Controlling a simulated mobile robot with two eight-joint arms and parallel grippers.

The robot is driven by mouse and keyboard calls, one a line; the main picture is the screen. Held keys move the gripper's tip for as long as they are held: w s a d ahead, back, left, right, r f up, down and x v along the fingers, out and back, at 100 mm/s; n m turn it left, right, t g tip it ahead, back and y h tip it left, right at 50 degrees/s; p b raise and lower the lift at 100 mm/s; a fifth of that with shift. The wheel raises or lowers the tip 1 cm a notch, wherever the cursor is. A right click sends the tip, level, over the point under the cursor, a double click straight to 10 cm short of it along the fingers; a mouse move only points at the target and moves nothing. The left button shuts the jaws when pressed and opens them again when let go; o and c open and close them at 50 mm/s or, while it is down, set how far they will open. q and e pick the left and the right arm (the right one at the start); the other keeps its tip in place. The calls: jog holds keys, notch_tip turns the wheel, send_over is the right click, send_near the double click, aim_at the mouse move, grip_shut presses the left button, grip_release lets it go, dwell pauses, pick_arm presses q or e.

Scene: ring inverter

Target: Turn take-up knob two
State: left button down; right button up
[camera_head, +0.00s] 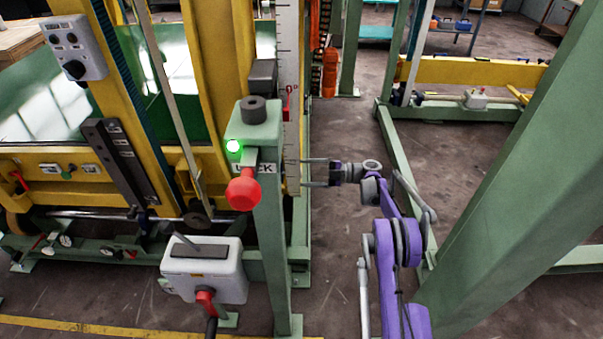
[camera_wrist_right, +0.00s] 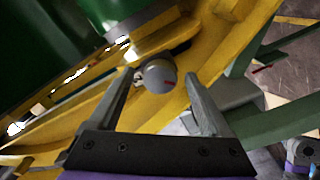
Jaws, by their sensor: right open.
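A round grey knob (camera_wrist_right: 158,76) with a small red mark shows in the right wrist view, on a yellow beam (camera_wrist_right: 190,30). I cannot read a label on it. My right gripper (camera_wrist_right: 160,74) is open, and the knob appears between its two fingertips with a gap on each side. I cannot tell whether the tips reach around it or stop short. In the head view my right gripper (camera_head: 304,173) points left beside the green post and white scale, and I cannot make out the knob there. My left gripper is not in view.
A green post (camera_head: 270,230) with a red knob (camera_head: 243,190) and a lit green lamp (camera_head: 234,146) stands left of my gripper. A grey box (camera_head: 205,265) with a red-handled lever is lower left. A thick green beam (camera_head: 520,150) slants at right. Floor below my right gripper is clear.

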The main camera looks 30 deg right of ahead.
jog(key=v, duration=1)
jog(key=w+a+m+b, duration=0.2)
jog(key=a+m, duration=0.1)
jog(key=m, duration=0.9)
jog(key=w+a+m+b, duration=0.2)
jog(key=a+m, duration=0.1)
jog(key=m, duration=0.9)
jog(key=w+a+m+b, duration=0.1)
jog(key=a+m+b, duration=0.1)
jog(key=m, duration=1)
jog(key=shift+x, duration=0.75)
